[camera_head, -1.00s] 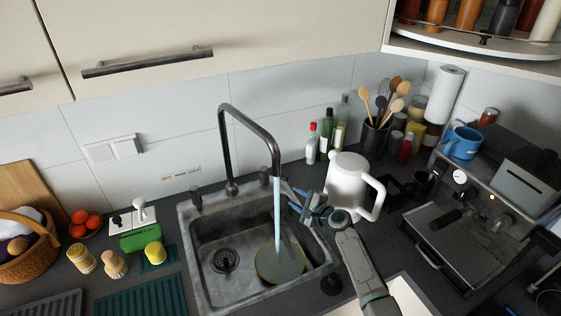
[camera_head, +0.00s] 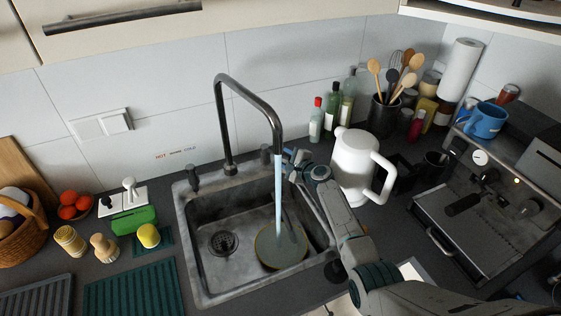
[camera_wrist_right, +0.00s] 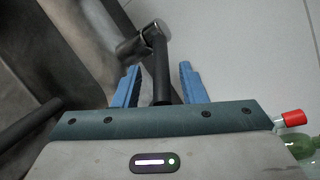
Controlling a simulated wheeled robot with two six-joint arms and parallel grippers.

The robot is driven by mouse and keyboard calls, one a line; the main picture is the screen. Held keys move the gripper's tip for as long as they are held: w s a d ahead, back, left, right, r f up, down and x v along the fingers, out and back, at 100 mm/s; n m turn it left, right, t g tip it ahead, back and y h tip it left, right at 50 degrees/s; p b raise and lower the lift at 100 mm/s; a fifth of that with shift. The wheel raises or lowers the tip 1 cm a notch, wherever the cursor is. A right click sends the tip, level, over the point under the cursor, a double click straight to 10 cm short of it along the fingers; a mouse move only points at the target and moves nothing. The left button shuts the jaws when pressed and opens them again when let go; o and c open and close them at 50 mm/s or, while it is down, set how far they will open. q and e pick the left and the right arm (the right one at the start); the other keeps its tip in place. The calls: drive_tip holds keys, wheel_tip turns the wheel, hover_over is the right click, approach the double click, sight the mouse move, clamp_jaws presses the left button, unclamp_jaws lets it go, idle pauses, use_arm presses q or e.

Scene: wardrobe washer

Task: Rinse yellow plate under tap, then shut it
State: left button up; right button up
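The yellow plate (camera_head: 268,250) lies in the sink (camera_head: 205,270), its rim yellow. A stream of water (camera_head: 278,190) runs from the dark curved tap (camera_head: 219,105) down onto it. A dark tap handle (camera_head: 265,154) stands behind the sink, right of the spout's base. My right gripper (camera_head: 290,162) is at the back right of the sink, close to that handle. In the right wrist view its blue fingers (camera_wrist_right: 160,84) are open, with a dark lever (camera_wrist_right: 160,70) between them and gaps on both sides. My left gripper is not in view.
A second dark handle (camera_head: 192,178) stands left of the spout. A white jug (camera_head: 355,160) stands close to the right of my right gripper. Bottles (camera_head: 332,110) line the wall behind. A coffee machine (camera_head: 475,215) is at the right; a green sponge (camera_head: 133,220) is left of the sink.

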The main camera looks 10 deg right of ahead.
drive_tip(key=shift+b+x, duration=0.4)
drive_tip(key=shift+x, duration=0.35)
drive_tip(key=shift+w+a+r, duration=0.1)
drive_tip(key=shift+a, duration=0.1)
clamp_jaws()
drive_tip(key=shift+w, duration=0.1)
